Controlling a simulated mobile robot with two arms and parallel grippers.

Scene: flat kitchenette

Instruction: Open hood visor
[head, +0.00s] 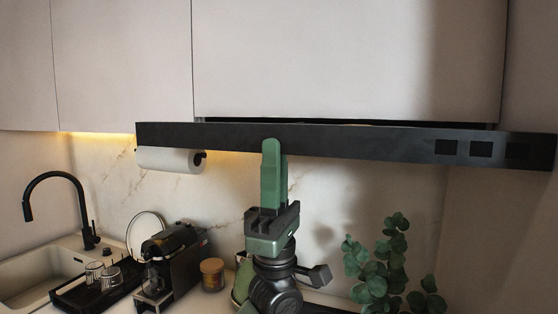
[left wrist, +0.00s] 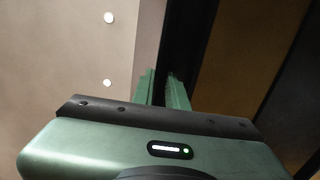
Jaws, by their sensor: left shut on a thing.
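The hood visor (head: 360,142) is a long dark bar under the upper cabinet, with several square buttons near its right end. It appears to stand forward of the cabinet's lower edge, with a dark gap above it. My left gripper (head: 271,148) points up from below and is shut on the visor left of its middle, one green finger over its front face. In the left wrist view the visor (left wrist: 180,40) is a dark strip running between the fingers of my left gripper (left wrist: 162,82). The rear finger's contact is partly hidden. My right gripper is not in view.
Upper cabinets (head: 340,60) hang above the visor. A paper towel roll (head: 168,159) is under them at left. The counter below holds a coffee machine (head: 170,262), a jar (head: 212,274) and a leafy plant (head: 378,265). A sink with black faucet (head: 85,210) is far left.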

